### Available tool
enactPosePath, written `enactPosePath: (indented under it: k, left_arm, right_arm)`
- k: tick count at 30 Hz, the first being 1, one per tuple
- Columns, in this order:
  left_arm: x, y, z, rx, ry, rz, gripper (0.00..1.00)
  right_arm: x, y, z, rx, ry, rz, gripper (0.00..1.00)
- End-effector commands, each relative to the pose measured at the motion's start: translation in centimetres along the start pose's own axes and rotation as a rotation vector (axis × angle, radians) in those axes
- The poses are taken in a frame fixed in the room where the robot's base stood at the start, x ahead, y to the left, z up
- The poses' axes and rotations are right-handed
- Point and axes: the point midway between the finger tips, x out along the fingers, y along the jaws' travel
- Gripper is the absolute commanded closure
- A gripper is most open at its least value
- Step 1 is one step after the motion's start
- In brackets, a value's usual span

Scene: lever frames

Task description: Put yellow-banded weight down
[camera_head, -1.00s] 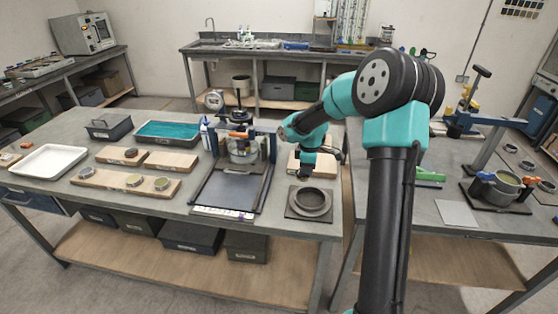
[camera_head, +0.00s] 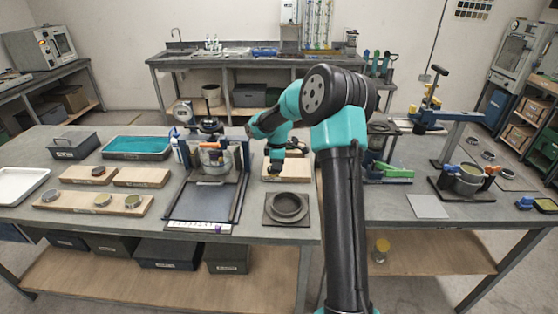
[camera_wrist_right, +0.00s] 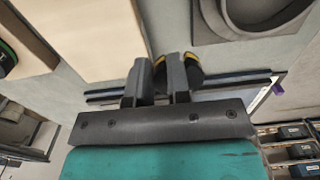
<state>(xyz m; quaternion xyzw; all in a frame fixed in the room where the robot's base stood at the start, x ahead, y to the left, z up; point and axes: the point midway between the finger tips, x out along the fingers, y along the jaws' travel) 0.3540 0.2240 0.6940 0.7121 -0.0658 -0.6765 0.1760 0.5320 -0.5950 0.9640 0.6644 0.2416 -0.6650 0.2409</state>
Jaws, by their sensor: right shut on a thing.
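My right gripper (camera_head: 276,168) hangs low over the bench at the front of a short wooden board (camera_head: 296,170), behind a dark square plate with a ring (camera_head: 288,208). In the right wrist view its fingers (camera_wrist_right: 160,85) are shut on a black weight with yellow marks (camera_wrist_right: 194,68), the yellow-banded weight. The fingers hide part of it. It cannot be made out in the head view. The wooden board (camera_wrist_right: 95,35) lies to the left in the wrist view and the ring plate (camera_wrist_right: 225,25) at upper right. My left gripper is not in view.
A caged press (camera_head: 213,155) and a dark tray (camera_head: 200,202) stand left of the gripper. Wooden boards with several small weights (camera_head: 100,203) lie further left. A second bench (camera_head: 400,210) is at right. A green-marked object (camera_wrist_right: 6,60) shows at the wrist view's left edge.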

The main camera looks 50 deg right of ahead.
Motion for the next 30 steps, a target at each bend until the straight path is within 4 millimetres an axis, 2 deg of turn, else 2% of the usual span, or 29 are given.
enactPosePath:
  k: [1, 9, 18, 30]
  left_arm:
    - [0.0, 0.0, 0.0, 0.000, 0.000, 0.000, 0.19]
    - [0.0, 0.0, 0.0, 0.000, 0.000, 0.000, 0.19]
    - [0.0, 0.0, 0.0, 0.000, 0.000, 0.000, 0.19]
    - [0.0, 0.0, 0.0, 0.000, 0.000, 0.000, 0.19]
  right_arm:
    - [0.1, 1.0, -0.1, 0.003, 0.001, 0.002, 1.00]
    - [0.6, 5.4, -0.2, 0.002, 0.001, 0.001, 1.00]
    - [0.8, 9.2, -0.4, 0.001, 0.001, 0.001, 1.00]
    - [0.8, 9.8, -0.4, 0.000, 0.000, 0.001, 1.00]
